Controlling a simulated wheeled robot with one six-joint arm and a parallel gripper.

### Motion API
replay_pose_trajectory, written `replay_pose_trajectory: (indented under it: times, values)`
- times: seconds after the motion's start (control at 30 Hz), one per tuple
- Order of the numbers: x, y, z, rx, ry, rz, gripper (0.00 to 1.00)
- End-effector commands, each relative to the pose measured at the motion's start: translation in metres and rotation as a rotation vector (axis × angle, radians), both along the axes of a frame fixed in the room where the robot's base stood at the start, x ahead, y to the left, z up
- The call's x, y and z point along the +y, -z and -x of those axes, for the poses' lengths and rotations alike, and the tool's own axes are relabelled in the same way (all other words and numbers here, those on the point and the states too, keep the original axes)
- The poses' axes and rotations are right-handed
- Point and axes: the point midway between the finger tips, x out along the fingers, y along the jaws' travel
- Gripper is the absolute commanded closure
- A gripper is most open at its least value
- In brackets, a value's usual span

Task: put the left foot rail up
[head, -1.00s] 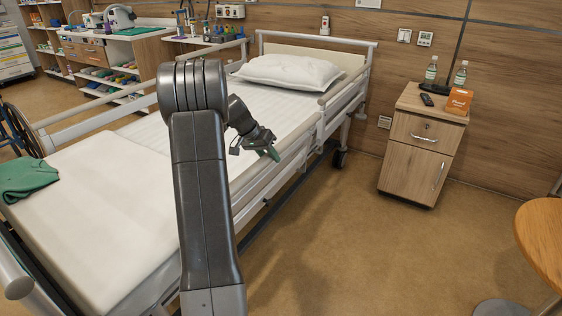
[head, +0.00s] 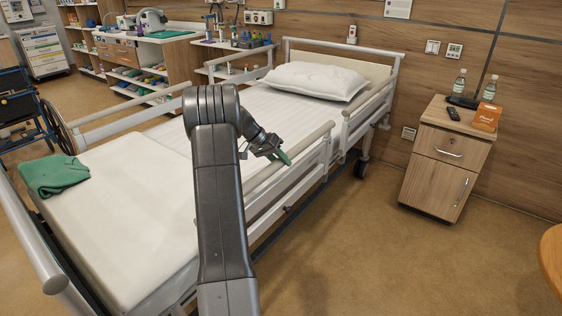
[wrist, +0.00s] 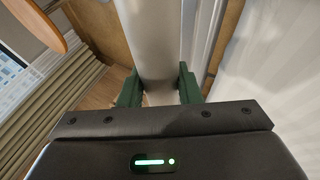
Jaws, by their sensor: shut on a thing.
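The left foot rail (head: 311,141) runs along the bed's right side in the head view, toward the foot end. Its top bar stands above the mattress edge, and its far end shows upright posts. My gripper (head: 284,158) is at the rail's top bar, its green fingers shut on it. In the wrist view the pale round bar (wrist: 155,45) passes between the two green fingers, one on each side. My arm hides the near part of the rail, so I cannot tell whether it is latched.
The bed (head: 120,215) has a pillow (head: 317,80) and a green cloth (head: 53,174). A head-end rail (head: 368,108) stands beyond the foot rail. A bedside cabinet (head: 437,170) with bottles stands right. A round table (head: 554,255) is at the right edge. Floor between is clear.

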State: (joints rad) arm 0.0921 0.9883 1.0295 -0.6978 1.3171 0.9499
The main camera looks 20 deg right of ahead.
Motion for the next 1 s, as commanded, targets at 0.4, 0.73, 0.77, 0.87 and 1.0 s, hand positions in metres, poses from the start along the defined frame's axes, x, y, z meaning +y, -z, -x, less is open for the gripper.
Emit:
replay_pose_trajectory:
  times: [0.4, 0.73, 0.77, 0.87, 1.0]
  values:
    - [0.001, 0.005, 0.002, 0.006, 0.002, -0.006, 0.48]
    - [0.030, -0.033, -0.006, 0.003, -0.001, -0.006, 0.48]
    - [0.035, -0.039, -0.008, 0.002, -0.001, -0.007, 0.48]
    - [0.050, -0.057, -0.011, 0.003, -0.001, -0.006, 0.48]
    - [0.067, -0.079, -0.015, 0.004, 0.000, -0.007, 0.48]
